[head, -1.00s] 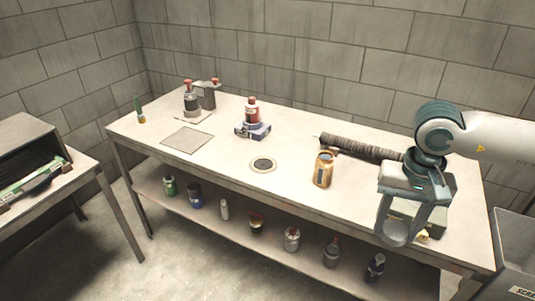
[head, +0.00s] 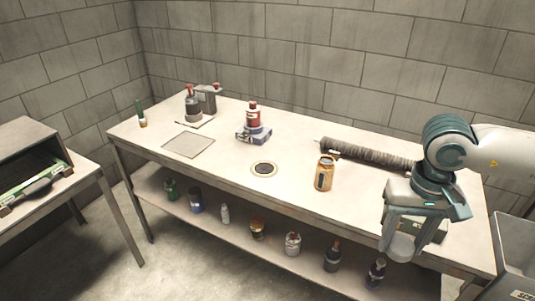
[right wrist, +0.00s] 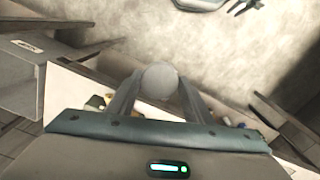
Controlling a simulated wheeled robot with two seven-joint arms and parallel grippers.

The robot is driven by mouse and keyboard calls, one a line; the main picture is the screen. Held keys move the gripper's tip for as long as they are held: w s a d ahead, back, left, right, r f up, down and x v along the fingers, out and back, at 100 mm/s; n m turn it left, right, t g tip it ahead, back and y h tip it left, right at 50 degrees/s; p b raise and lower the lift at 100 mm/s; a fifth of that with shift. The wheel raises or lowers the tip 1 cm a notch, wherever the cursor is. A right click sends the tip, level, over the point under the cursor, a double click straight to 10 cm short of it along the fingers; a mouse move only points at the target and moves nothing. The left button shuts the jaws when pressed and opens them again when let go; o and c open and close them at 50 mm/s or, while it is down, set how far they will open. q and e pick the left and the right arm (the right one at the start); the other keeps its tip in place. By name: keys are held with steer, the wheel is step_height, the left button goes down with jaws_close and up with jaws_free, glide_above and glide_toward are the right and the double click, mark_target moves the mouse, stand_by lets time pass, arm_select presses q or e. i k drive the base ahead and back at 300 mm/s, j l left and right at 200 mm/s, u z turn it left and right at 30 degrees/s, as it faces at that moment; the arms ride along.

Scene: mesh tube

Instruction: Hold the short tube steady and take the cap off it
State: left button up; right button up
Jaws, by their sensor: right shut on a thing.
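My right gripper (head: 402,245) is over the right front part of the workbench, pointing down. Its two fingers are shut on a round, pale grey piece (right wrist: 158,80), seen end-on between the fingertips in the right wrist view. It also shows at the fingertips in the head view. I cannot tell whether this is the short tube, its cap or both. A long, dark ribbed tube (head: 368,154) lies on the bench behind and left of the gripper. My left gripper is not in view.
A tan canister (head: 325,174) stands left of my right gripper. A dark-centred ring (head: 264,169), a red-and-white bottle (head: 253,115) on a blue-grey stand and a flat square plate (head: 188,144) are farther left. A low box sits partly hidden behind the gripper. Several bottles stand on the lower shelf.

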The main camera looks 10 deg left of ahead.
mark_target(325, 169)
steer(key=i+l+u, duration=0.2)
steer(key=i+u, duration=0.15)
steer(key=i+l+u, duration=0.55)
steer(key=u, duration=0.2)
steer(key=l, duration=0.1)
